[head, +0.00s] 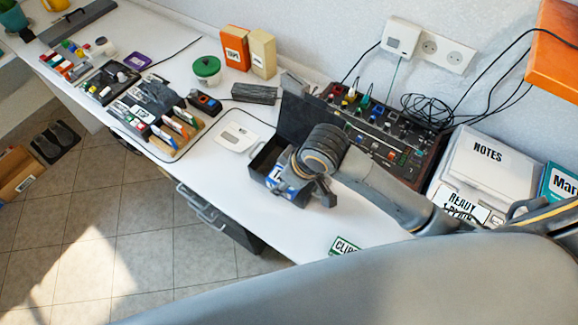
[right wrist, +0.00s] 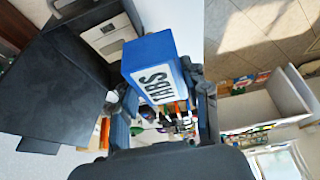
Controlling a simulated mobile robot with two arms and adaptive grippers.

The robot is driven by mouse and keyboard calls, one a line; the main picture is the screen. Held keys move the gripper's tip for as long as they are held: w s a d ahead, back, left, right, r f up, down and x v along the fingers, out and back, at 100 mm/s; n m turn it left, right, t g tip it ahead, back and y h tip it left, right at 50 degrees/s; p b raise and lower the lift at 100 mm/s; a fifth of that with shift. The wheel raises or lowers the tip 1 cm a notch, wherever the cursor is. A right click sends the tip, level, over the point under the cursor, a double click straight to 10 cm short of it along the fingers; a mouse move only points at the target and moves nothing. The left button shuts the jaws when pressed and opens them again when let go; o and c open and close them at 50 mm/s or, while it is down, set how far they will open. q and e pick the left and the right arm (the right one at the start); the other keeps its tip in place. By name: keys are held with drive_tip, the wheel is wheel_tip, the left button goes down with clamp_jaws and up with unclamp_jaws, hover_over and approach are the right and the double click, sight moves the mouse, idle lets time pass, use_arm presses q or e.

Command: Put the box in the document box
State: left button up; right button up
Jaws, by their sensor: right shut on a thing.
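The blue box marked TABS (right wrist: 152,68) is between the fingers of my right gripper (right wrist: 162,105) in the right wrist view. In the head view the right gripper (head: 302,184) is shut on it, and a blue and white part of the box (head: 276,177) shows beside the fingers. The gripper and box are at the open dark box (head: 258,160), which looks like the document box, with its lid raised behind. The dark box also shows in the right wrist view (right wrist: 65,90). Whether the blue box touches its floor is hidden. My left gripper is not in view.
A dark panel with knobs (head: 385,135) stands behind the arm, and a white NOTES box (head: 490,160) stands right. An orange box (head: 234,47) and a green-lidded jar (head: 207,70) stand at the back. The white table (head: 240,190) is clear in front.

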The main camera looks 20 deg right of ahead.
drive_tip(key=w+d+f, duration=0.1)
drive_tip(key=w+f, duration=0.2)
drive_tip(key=f, duration=0.1)
drive_tip(key=w+d+f+p, duration=0.1)
drive_tip(key=w+d+f, duration=0.1)
drive_tip(key=w+f, duration=0.2)
drive_tip(key=w+d+f, duration=0.1)
drive_tip(key=w+f, duration=0.2)
drive_tip(key=shift+w+d+f, duration=0.3)
drive_tip(key=shift+w+f, duration=0.05)
drive_tip(key=shift+f, duration=0.05)
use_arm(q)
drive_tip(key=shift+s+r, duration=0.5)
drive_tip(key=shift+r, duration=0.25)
use_arm(e)
drive_tip(key=shift+f, duration=0.15)
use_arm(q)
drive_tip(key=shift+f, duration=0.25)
use_arm(e)
drive_tip(key=shift+f, duration=0.5)
drive_tip(key=o, duration=1.2)
drive_tip(key=shift+c, duration=0.2)
